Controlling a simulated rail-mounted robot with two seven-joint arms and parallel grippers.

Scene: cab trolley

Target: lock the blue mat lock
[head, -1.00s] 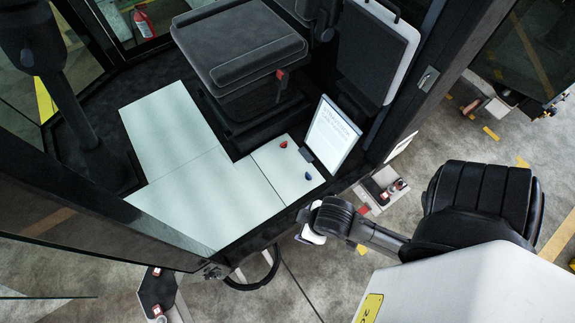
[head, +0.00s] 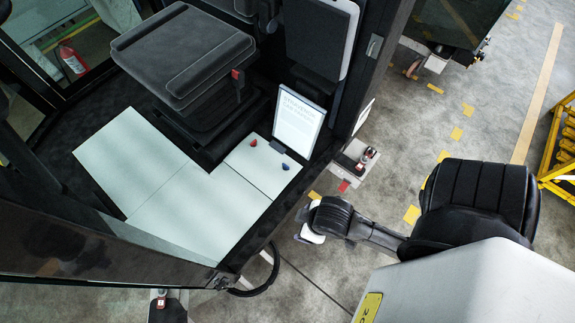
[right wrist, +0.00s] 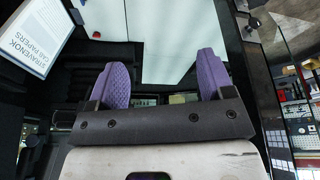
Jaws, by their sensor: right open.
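The blue mat lock (head: 285,166) is a small blue knob on the right-hand pale floor panel of the cab, near the cab's edge. A similar red lock (head: 253,142) sits a little farther back and left on the same pale mat (head: 199,203). My right gripper, with purple pads (right wrist: 161,76), is open and empty. In the head view it is mostly hidden beyond my arm's wrist, just outside the cab edge, to the right of and nearer than the blue lock. The mat (right wrist: 160,38) shows beyond the fingers in the right wrist view. My left gripper is out of view.
A framed "cab papers" sign (head: 299,122) stands right beside the locks. The black seat (head: 182,55) rises behind the mat. A dark cab post (head: 373,65) stands at right. A black hose (head: 262,277) loops below the cab edge.

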